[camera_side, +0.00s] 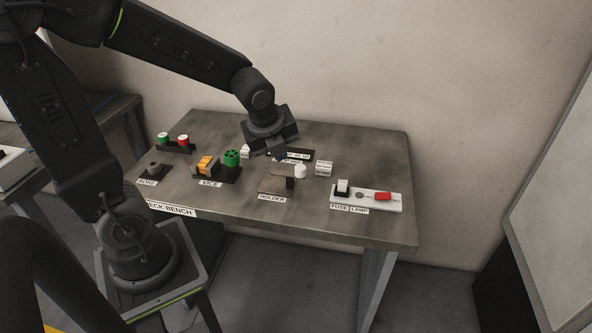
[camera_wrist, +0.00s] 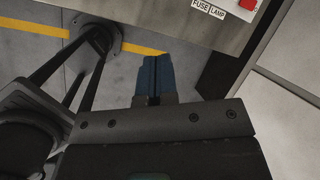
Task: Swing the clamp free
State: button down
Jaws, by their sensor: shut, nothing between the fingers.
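My gripper (camera_side: 279,156) is over the back middle of the bench, behind the holder, with nothing held. Its blue fingers (camera_wrist: 155,78) are together in the wrist view. I cannot make out for certain which part is the clamp. My gripper hides part of the bench behind the holder.
A white fuse and lamp panel (camera_side: 367,206) with a red switch (camera_side: 383,196) is at the right front; the switch also shows in the wrist view (camera_wrist: 248,4). A bore block (camera_side: 153,171) and a rack of red and green pieces (camera_side: 177,147) are at the left. The right rear bench top is clear.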

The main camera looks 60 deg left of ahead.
notch_tip(320, 180, down, 5)
jog(key=w+a+m, duration=0.2)
jog(key=m, duration=0.5)
jog(key=shift+w+a+r+m, duration=0.15)
jog(key=shift+w+a+m, duration=0.2)
jog(key=shift+m, duration=0.05)
send_near(300, 177)
notch_tip(300, 177, down, 5)
jog(key=s+d, duration=0.2)
jog(key=shift+w+a, duration=1.45)
jog(key=shift+w, duration=0.25)
jog(key=shift+w+d+n+g+y, duration=0.1)
jog(key=shift+w+n+g+y, duration=0.4)
jog(key=shift+n, duration=0.7)
